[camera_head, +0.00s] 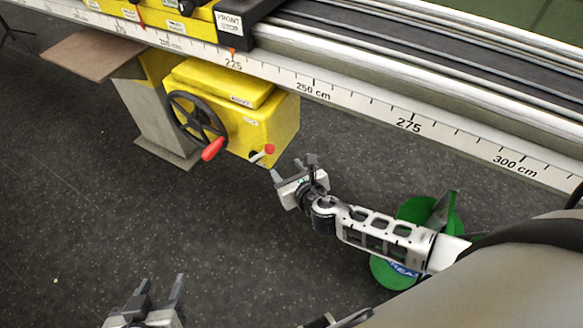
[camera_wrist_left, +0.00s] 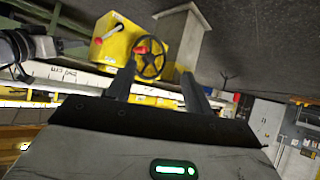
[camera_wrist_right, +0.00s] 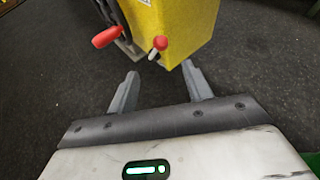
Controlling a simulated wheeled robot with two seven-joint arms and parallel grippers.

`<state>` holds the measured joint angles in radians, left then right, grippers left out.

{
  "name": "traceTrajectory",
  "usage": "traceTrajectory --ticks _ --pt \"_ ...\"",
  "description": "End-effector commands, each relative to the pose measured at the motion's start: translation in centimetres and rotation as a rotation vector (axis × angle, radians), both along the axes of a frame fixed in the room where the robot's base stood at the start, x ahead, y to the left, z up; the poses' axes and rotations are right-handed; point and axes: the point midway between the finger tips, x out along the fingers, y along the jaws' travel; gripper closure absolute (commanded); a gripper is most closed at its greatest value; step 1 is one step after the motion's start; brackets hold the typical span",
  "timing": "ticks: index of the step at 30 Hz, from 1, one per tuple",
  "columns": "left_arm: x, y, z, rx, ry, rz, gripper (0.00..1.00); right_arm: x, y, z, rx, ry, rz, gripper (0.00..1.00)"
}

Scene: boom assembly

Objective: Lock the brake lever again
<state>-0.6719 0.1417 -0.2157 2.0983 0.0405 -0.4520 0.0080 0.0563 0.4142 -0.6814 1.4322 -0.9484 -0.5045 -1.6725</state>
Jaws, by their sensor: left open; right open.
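The brake lever (camera_head: 262,153) is a short pale rod with a red knob on the front face of the yellow box (camera_head: 265,118). It also shows in the right wrist view (camera_wrist_right: 159,45), just beyond the fingertips. My right gripper (camera_head: 286,168) is open and empty, a short way to the right of the lever and apart from it. A black handwheel (camera_head: 196,118) with a red handle (camera_head: 213,148) sits on the box left of the lever. My left gripper (camera_head: 160,287) is open and empty at the bottom left, far from the box.
A long rail with a centimetre scale (camera_head: 408,125) runs above the box. A grey post (camera_head: 157,110) stands left of it, with a brown board (camera_head: 92,54) above. A green object (camera_head: 415,212) lies behind my right arm. The dark floor in front is clear.

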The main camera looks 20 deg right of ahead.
Motion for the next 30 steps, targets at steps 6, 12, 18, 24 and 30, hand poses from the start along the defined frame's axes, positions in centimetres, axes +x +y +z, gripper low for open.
traceTrajectory --ticks 6,12,18,24,30 --pt "-0.2 0.1 0.0 0.011 0.007 -0.006 0.48 -1.6 -0.1 0.7 0.0 0.0 0.0 0.5" --pt "-0.3 0.1 -0.3 0.013 0.012 -0.007 0.48 -1.7 -0.1 0.7 0.0 0.0 0.0 0.5" --pt "-0.2 0.1 -0.2 0.011 0.011 -0.007 0.84 -2.2 0.3 0.5 0.072 0.017 -0.027 0.5" --pt "-0.2 0.0 -0.1 0.01 0.008 -0.007 1.0 -7.3 3.1 -0.1 0.784 0.18 -0.346 0.5" --pt "0.0 0.0 0.2 0.008 0.002 -0.007 1.0 -13.5 5.0 1.6 1.8 0.369 -0.935 0.5"
